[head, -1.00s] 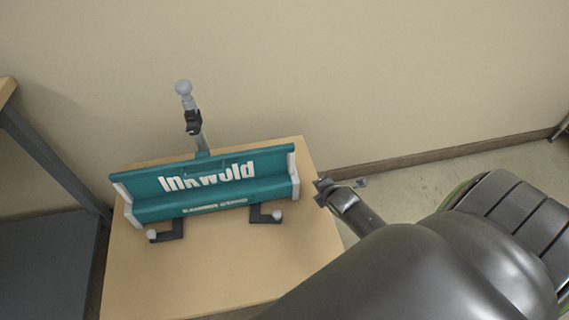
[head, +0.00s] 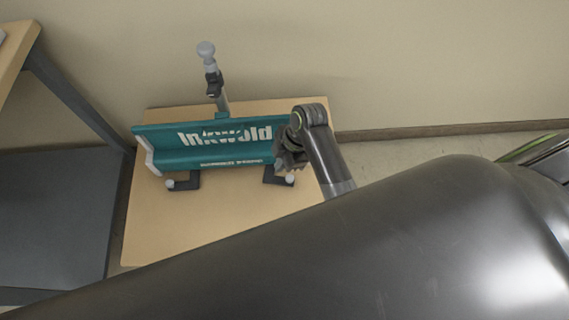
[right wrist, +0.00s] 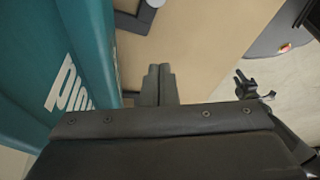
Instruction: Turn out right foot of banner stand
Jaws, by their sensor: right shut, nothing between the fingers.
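The teal banner stand (head: 215,148) stands on a small wooden table, its lettering facing me. Its right foot (head: 278,178), a dark bracket with a pale knob, shows below the right part of the base. Its left foot (head: 186,182) shows under the left part. My right gripper (head: 288,158) is at the right end of the stand, just above the right foot, and hides that end. I cannot tell whether it touches the foot. In the right wrist view its fingers (right wrist: 158,86) are shut and empty beside the teal base (right wrist: 70,60). My left gripper is not in view in the head view.
The wooden table top (head: 170,225) is bare in front of the stand. A grey pole (head: 212,80) rises behind it. A dark shelf unit (head: 60,200) stands at the left. The wall is close behind, and open floor lies at the right.

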